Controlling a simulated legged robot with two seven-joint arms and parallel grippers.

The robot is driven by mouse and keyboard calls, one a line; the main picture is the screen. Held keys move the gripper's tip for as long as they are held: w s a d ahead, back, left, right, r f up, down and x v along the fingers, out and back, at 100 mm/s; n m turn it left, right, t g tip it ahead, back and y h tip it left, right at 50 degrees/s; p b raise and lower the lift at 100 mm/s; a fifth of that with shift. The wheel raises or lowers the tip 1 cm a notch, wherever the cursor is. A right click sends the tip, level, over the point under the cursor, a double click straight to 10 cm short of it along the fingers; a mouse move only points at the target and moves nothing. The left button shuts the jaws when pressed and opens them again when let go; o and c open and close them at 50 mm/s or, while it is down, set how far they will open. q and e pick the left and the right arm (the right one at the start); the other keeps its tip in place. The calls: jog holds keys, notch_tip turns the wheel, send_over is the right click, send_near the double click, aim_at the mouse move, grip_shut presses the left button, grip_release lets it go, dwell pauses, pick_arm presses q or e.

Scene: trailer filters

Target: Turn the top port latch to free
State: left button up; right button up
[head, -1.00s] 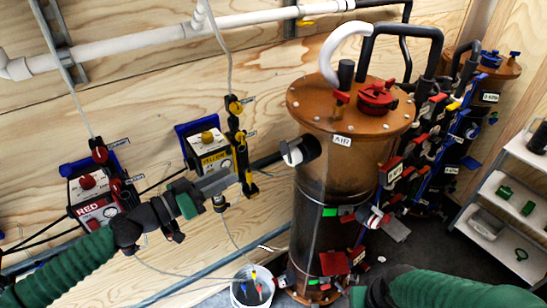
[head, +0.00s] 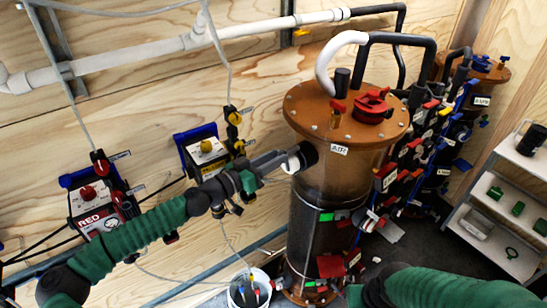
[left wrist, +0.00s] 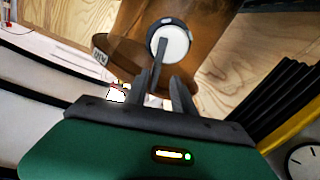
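The top port is a white disc in a black collar (head: 307,153) on the upper side of the brown tank (head: 350,140). In the left wrist view the white port face (left wrist: 172,43) shows at the top. A thin grey latch bar (left wrist: 156,70) runs from the port toward my fingers. My left gripper (head: 284,161) reaches up to the port from the left. In the left wrist view its two fingers (left wrist: 163,82) stand apart, with the bar's lower end near or between them; contact is unclear. Only my right arm shows at the bottom of the head view.
An AIR label (head: 339,149) sits beside the port. A red cap (head: 372,104) tops the tank. Red and yellow wall boxes (head: 93,205) hang at left. Valves and pipes crowd the tank's right side. A white bucket (head: 249,288) stands below.

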pick_arm(q)
jog(key=shift+d, duration=0.4)
jog(key=shift+c, duration=0.8)
jog(key=shift+s+d, duration=0.1)
jog(key=shift+d, duration=0.15)
grip_shut()
jog(key=shift+a, duration=0.1)
pick_arm(e)
jog(key=shift+d+f, duration=0.1)
jog(key=shift+d, duration=0.35)
